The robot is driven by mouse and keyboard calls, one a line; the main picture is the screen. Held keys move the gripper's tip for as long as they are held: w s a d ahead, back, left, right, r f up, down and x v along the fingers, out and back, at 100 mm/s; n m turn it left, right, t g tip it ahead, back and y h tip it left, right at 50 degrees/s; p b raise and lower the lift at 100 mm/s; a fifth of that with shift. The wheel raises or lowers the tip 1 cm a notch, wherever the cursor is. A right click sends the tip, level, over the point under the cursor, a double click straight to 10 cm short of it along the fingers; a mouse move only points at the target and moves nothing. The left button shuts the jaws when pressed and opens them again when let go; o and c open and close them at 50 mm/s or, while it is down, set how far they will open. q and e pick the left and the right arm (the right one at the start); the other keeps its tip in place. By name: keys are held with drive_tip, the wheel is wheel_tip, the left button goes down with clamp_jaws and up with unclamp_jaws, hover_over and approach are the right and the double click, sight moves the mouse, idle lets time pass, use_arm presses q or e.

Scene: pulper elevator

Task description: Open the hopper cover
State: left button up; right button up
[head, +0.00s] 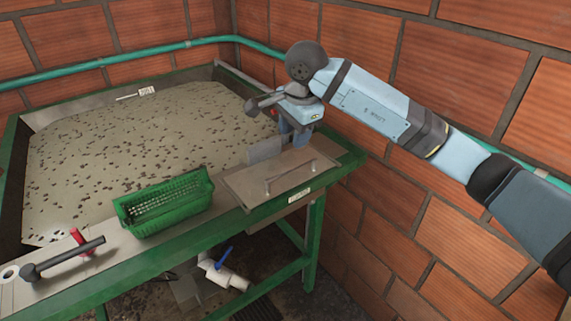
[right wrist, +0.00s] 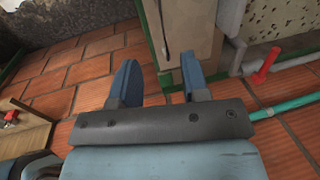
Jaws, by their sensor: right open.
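The hopper cover (head: 262,172) is a flat grey-beige metal plate with a bar handle (head: 290,177). It lies flat at the right front corner of the green-framed table, with a small label on its front edge. In the right wrist view, the cover (right wrist: 195,30) appears as a beige panel with a dark bar along it. My right gripper (head: 293,133) is open and empty, fingers pointing down, above and behind the cover's far edge. In the right wrist view, its two blue fingers (right wrist: 160,83) are spread with nothing between them. My left gripper is out of view.
A wide bed of speckled material (head: 130,140) fills the tray behind. A green basket (head: 165,203) stands left of the cover. A black-handled tool (head: 62,260) lies at front left. A blue-handled valve (head: 222,265) sits below. Brick walls (head: 400,215) and a teal pipe (head: 110,63) bound the corner.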

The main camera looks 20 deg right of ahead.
sight(287, 170)
drive_tip(key=f, duration=0.3)
drive_tip(key=w+f+p, duration=0.1)
drive_tip(key=f, duration=0.2)
drive_tip(key=w+f+p, duration=0.1)
drive_tip(key=f, duration=0.3)
drive_tip(key=shift+a, duration=0.35)
drive_tip(key=shift+w+f, duration=0.1)
drive_tip(key=shift+f, duration=0.65)
clamp_jaws()
